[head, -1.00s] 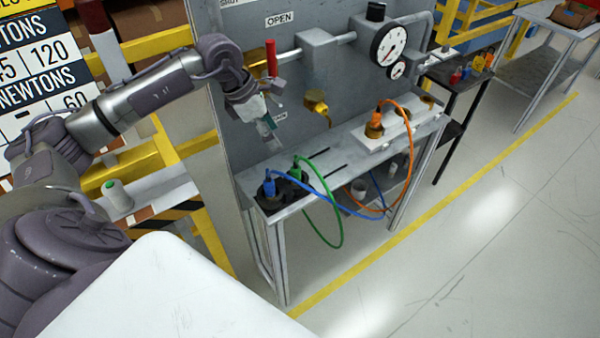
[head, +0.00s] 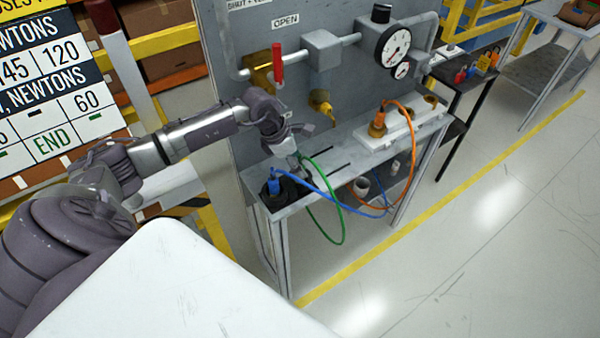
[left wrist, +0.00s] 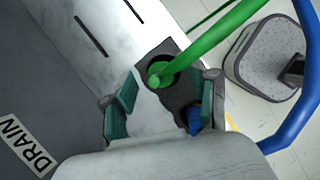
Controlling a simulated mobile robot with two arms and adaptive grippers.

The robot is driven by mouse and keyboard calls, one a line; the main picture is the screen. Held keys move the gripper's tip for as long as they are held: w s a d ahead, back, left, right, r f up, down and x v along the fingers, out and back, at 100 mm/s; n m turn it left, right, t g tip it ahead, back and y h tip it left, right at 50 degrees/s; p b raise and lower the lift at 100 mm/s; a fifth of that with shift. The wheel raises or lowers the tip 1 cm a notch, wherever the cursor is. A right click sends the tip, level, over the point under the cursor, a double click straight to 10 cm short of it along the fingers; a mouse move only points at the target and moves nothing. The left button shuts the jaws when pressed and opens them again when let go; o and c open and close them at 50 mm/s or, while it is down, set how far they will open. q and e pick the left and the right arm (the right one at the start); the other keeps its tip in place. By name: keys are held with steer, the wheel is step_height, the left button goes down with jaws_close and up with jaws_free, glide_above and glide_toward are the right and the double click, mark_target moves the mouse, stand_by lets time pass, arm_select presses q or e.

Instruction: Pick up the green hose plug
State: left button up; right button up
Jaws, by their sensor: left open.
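The green hose plug (left wrist: 155,82) stands in a dark socket block (left wrist: 160,50) in the left wrist view, its green hose (left wrist: 220,35) running off to the upper right. My left gripper (left wrist: 168,98) is open, with one green-padded finger on each side of the plug's area; I cannot tell if either touches it. In the head view my left gripper (head: 294,160) is over the plug and hides it, while the green hose (head: 341,215) loops down in front of the bench. My right gripper is not in view.
A blue plug (head: 274,184) with a blue hose stands close beside, on the left. An orange plug (head: 379,121) sits on a white block farther right on the bench (head: 335,160). The grey panel (head: 225,100) with a red-handled valve rises behind the bench.

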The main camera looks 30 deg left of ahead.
arm_select(q)
jaws_close()
steer(key=shift+r, duration=0.2)
stand_by(0.4)
